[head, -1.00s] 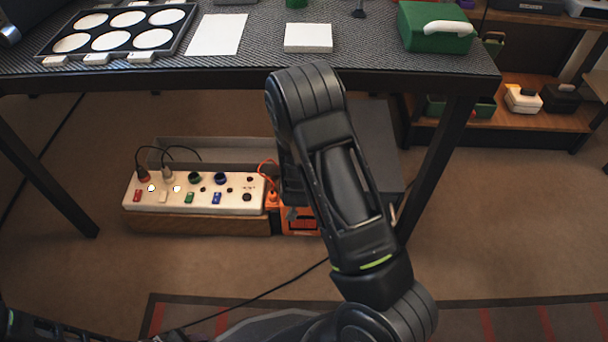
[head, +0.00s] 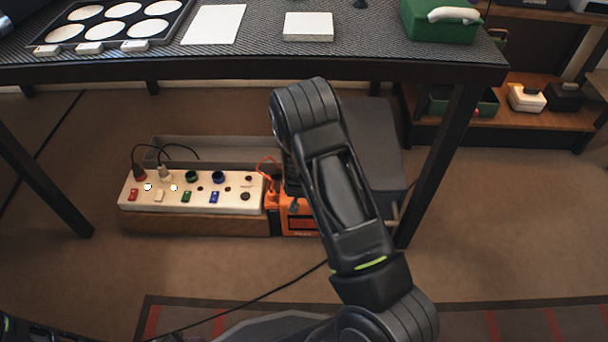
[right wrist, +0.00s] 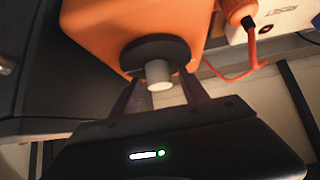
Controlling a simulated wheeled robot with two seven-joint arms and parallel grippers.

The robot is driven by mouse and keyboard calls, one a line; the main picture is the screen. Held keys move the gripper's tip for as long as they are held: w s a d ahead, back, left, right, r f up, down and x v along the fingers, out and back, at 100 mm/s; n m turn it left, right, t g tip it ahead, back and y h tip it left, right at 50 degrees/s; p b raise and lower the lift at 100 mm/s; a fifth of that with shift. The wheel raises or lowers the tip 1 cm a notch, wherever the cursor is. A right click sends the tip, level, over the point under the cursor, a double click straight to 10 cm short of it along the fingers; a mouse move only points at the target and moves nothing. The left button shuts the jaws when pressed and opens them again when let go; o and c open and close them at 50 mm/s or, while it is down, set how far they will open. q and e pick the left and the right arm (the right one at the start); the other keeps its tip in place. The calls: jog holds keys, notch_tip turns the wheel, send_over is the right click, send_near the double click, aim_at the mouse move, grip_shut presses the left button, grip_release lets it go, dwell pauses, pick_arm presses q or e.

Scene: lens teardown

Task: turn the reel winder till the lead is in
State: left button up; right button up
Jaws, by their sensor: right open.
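The orange reel (head: 299,221) sits on the floor under the table, partly hidden behind my right arm in the head view. In the right wrist view, the orange reel body (right wrist: 90,22) fills the top. On its face is a black round hub (right wrist: 155,50) with a pale cylindrical knob (right wrist: 158,74). My right gripper (right wrist: 159,82) is open, its fingers on either side of the knob; I cannot tell whether they touch it. An orange lead (right wrist: 252,52) runs from a plug beside the reel; it also shows in the head view (head: 268,162). My left gripper is out of view.
A white switch panel (head: 235,181) with knobs and plugs stands left of the reel. A dark grey box (head: 375,140) is behind my right arm. The table edge (head: 200,72) and a table leg (head: 440,165) frame the space. A black cable (head: 265,293) crosses the floor.

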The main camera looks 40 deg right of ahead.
grip_shut()
dwell(0.4)
jog(key=shift+r+m+h+p, duration=0.15)
jog(key=shift+m+h+p, duration=0.2)
jog(key=shift+p, duration=0.4)
jog(key=shift+m+g, duration=0.3)
jog(key=shift+m, duration=0.05)
grip_release()
